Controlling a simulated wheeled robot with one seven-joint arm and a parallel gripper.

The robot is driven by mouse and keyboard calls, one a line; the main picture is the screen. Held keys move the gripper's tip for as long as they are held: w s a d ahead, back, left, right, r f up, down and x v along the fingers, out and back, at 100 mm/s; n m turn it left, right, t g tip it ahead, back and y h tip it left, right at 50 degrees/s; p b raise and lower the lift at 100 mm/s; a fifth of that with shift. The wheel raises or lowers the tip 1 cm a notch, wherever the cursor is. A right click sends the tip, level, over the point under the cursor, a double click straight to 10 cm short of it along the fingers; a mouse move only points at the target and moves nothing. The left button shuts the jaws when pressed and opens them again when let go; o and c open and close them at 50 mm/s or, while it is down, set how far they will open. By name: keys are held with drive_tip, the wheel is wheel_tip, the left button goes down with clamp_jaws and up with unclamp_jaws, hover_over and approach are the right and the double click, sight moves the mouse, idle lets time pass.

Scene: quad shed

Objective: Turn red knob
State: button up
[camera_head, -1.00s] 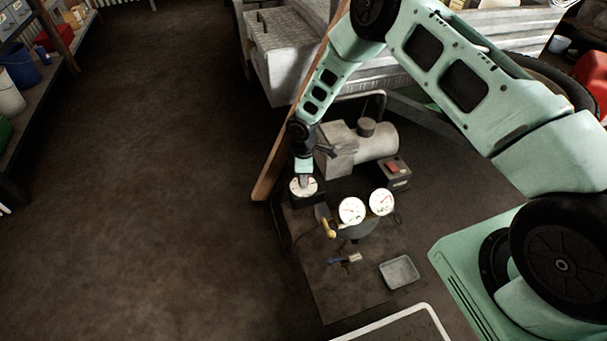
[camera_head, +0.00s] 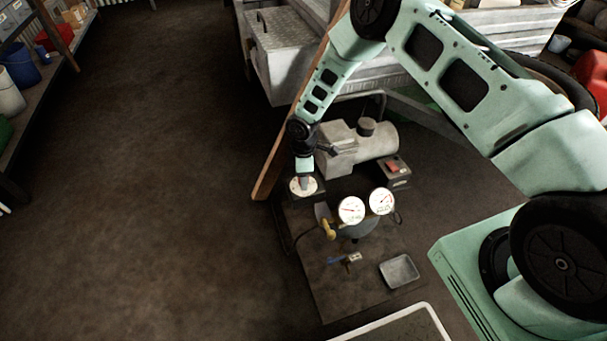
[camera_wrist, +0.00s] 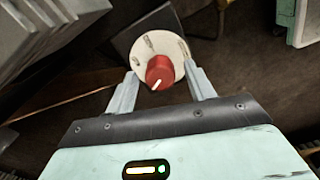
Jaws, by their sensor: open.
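The red knob (camera_wrist: 160,72) has a white pointer line and sits at the centre of a round cream dial plate (camera_wrist: 151,45) on a dark box (camera_wrist: 122,38). In the wrist view my gripper (camera_wrist: 159,82) is open, with one finger on each side of the knob. Gaps show between the fingers and the knob, and I cannot tell if the tips touch the dial plate. In the head view my gripper (camera_head: 304,184) points down at the dial plate (camera_head: 296,190). The knob itself is hidden there by my gripper.
Two white gauges (camera_head: 351,210) stand on the board close to the right of the dial. A grey motor unit (camera_head: 372,146) and a small box with a red switch (camera_head: 394,167) lie behind. A wooden post (camera_head: 272,165) leans just left. A metal tray (camera_head: 399,271) lies in front.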

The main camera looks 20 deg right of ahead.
wheel_tip(320, 180, up, 17)
drive_tip(key=p, duration=0.2)
drive_tip(key=shift+r+p, duration=0.2)
drive_tip(key=shift+p, duration=0.2)
drive_tip(key=s+a+r+m, duration=0.1)
drive_tip(key=s+a+r, duration=0.4)
drive_tip(key=s+r, duration=0.3)
drive_tip(key=s+r+m, duration=0.2)
drive_tip(key=s+r, duration=0.3)
drive_tip(key=s, duration=0.3)
drive_tip(key=s+a+r+m, duration=0.1)
drive_tip(key=s+r+m, duration=0.1)
drive_tip(key=s+r, duration=0.5)
drive_tip(key=s+r+m, duration=0.2)
drive_tip(key=s, duration=0.8)
wheel_tip(320, 180, up, 17)
drive_tip(key=p, duration=1.7)
drive_tip(key=shift+s+r+y, duration=0.2)
drive_tip(key=shift+s+y, duration=0.1)
